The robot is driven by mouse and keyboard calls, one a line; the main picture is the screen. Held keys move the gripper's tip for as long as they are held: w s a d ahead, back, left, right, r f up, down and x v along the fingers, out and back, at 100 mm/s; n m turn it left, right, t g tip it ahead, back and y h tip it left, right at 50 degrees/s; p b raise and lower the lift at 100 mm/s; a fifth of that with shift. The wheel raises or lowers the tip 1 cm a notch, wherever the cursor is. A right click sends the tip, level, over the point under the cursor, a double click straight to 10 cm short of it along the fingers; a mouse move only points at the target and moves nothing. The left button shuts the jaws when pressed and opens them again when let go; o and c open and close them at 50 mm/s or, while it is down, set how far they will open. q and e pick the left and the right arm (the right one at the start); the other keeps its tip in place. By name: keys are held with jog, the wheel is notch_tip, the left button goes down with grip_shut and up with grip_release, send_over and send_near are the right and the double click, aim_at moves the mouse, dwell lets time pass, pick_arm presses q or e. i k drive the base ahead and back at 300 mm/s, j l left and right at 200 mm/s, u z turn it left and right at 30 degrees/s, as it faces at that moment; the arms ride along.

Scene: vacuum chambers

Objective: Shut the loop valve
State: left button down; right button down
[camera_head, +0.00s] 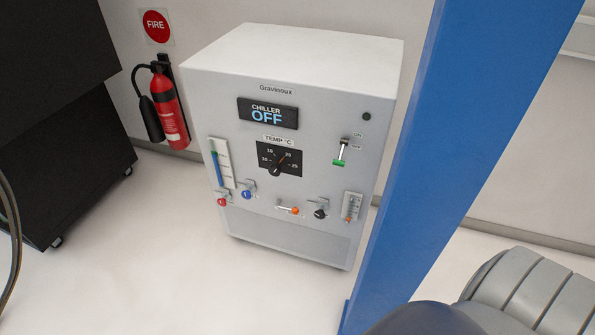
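A light grey chiller cabinet (222,108) stands on the floor in the middle of the view. Its display (268,113) reads "CHILLER OFF". Along its lower front sit a red knob (222,202), a blue knob (247,194), a small orange-tipped handle (293,210) lying roughly sideways, and a black knob (320,212). Their labels are too small to read, so I cannot tell which is the loop valve. Neither gripper is in view.
The chiller also has a temperature dial (279,160), a green-ended lever (340,156) and a small gauge (352,206). A blue post (455,130) stands at right. A fire extinguisher (168,105) hangs behind left, near a black cabinet (60,130). Floor before the chiller is clear.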

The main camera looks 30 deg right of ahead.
aim_at(319, 214)
jog(key=z, duration=1.25)
